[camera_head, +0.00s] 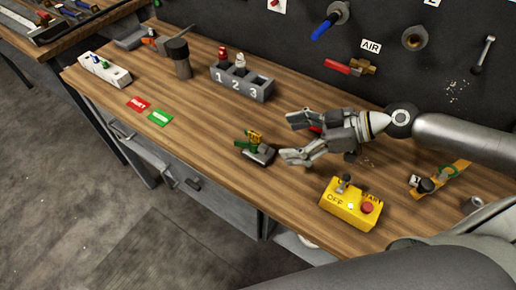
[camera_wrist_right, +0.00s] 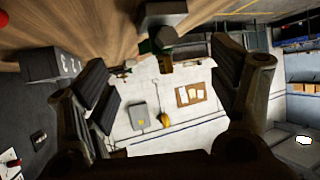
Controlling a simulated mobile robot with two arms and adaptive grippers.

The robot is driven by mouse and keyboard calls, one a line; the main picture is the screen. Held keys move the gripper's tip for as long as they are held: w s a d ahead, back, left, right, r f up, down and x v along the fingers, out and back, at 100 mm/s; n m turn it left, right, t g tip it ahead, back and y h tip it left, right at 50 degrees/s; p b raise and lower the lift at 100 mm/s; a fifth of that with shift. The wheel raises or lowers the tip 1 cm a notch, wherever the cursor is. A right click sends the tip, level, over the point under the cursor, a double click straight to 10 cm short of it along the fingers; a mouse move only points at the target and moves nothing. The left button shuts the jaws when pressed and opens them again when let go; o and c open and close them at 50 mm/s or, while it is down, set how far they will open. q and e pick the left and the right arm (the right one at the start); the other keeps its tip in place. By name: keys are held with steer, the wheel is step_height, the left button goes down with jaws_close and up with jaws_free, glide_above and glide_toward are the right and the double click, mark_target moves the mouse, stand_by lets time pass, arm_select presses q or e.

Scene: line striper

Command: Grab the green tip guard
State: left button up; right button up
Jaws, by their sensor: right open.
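A small green piece, which looks like the tip guard (camera_head: 243,144), sits with a yellow piece (camera_head: 256,136) on a dark grey block (camera_head: 260,155) on the wooden workbench. My right gripper (camera_head: 290,137) is open and empty just right of it, its fingers pointing left toward it. In the right wrist view the green piece (camera_wrist_right: 146,46) shows ahead between the spread fingers (camera_wrist_right: 160,72), toward the top, partly hidden by a grey part. The gripper is apart from it. My left gripper is not in view.
A yellow control box (camera_head: 350,204) stands near the front edge, below my right gripper. A grey numbered holder (camera_head: 243,82) stands behind the block. Red and green cards (camera_head: 159,118) lie left, with bare wood between.

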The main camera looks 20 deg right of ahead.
mark_target(255, 144)
steer(key=shift+a, duration=0.3)
steer(key=shift+w+a+f, duration=0.35)
steer(key=shift+w+a, duration=0.05)
steer(key=shift+a, duration=0.1)
steer(key=shift+p+x, duration=0.4)
steer(key=shift+x, duration=0.35)
steer(key=shift+w+a+f, duration=0.3)
steer(key=shift+a+f, duration=0.05)
steer(key=shift+a, duration=0.2)
steer(key=shift+w+a+f+p, duration=0.1)
steer(key=shift+w+a+p, duration=0.2)
steer(key=shift+p, duration=0.25)
steer(key=p+x, duration=0.1)
steer(key=x, duration=0.1)
steer(key=shift+w+a+f+p, duration=0.1)
steer(key=shift+w+a+p, duration=0.05)
steer(key=shift+a+p, duration=0.2)
steer(key=shift+x, duration=0.85)
steer(key=shift+d+f, duration=0.1)
steer(key=shift+f, duration=0.05)
steer(key=shift+c, duration=0.5)
